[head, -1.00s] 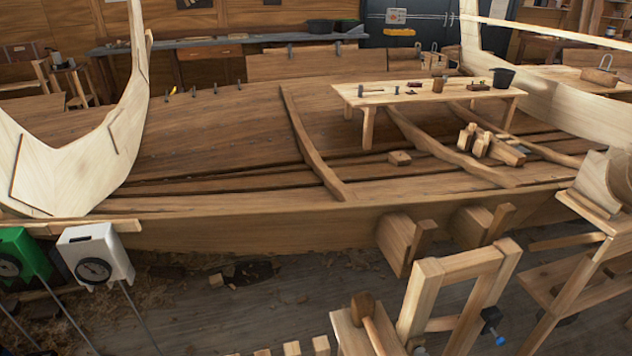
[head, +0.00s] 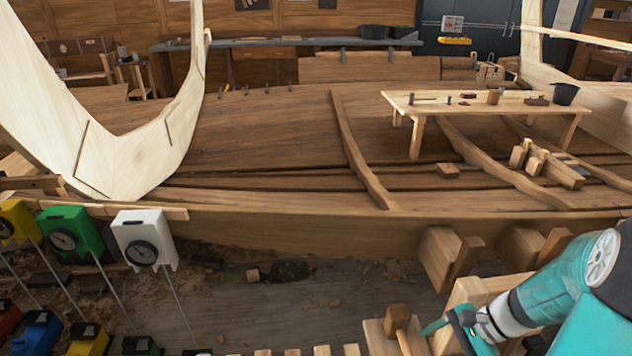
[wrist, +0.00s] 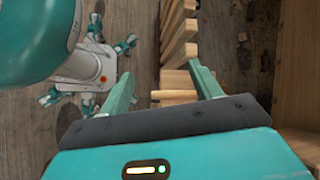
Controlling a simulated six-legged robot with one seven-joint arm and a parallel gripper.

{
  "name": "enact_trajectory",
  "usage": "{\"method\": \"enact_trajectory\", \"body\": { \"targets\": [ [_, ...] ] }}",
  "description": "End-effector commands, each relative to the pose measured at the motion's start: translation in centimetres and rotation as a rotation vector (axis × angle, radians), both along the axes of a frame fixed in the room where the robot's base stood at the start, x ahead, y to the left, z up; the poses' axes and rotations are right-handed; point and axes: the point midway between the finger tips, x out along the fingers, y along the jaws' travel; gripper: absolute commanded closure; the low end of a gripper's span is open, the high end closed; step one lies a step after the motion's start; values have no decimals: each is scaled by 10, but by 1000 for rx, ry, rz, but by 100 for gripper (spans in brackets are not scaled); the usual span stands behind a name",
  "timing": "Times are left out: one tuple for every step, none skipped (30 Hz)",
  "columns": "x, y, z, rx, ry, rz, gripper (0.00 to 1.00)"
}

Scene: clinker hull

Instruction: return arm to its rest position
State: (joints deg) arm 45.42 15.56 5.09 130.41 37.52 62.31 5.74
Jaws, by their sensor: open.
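My teal arm reaches in from the lower right of the head view. My gripper (head: 438,332) hangs low there, in front of a wooden trestle (head: 478,292) and just right of a mallet (head: 397,318). In the wrist view my gripper (wrist: 163,85) points down with its two teal fingers spread apart. Nothing is held between them. Below the fingers lies a row of pale wooden pieces (wrist: 180,52); I cannot tell how far below. Part of my own arm and body fills the left of the wrist view.
The large clinker hull (head: 270,228) spans the middle, with a low table (head: 470,100) of tools on it. Gauges on thin rods stand at the left, among them a white one (head: 142,240) and a green one (head: 68,232).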

Motion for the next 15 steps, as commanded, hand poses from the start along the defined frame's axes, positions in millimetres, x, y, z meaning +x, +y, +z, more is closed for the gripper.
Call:
{"method": "enact_trajectory", "body": {
  "targets": [
    [1,11,14,-59,-28,72,36],
    [0,15,21,-92,-43,110,36],
    [0,22,30,-136,-64,161,36],
    [-1,26,36,-169,-79,199,36],
    [-2,31,43,-200,-95,236,36],
    [-3,37,52,-242,-118,285,36],
    [-4,42,58,-274,-136,323,36],
    [-5,47,65,-306,-154,358,36],
    [-7,53,73,-348,-180,405,36],
    [-8,57,80,-378,-200,442,36],
    [-9,62,86,-410,-221,477,36],
    [-12,67,95,-450,-248,522,36],
    [-13,72,101,-481,-271,555,36],
    [-15,75,107,-512,-293,588,36],
    [-18,81,116,-552,-323,631,36]
  ]
}}
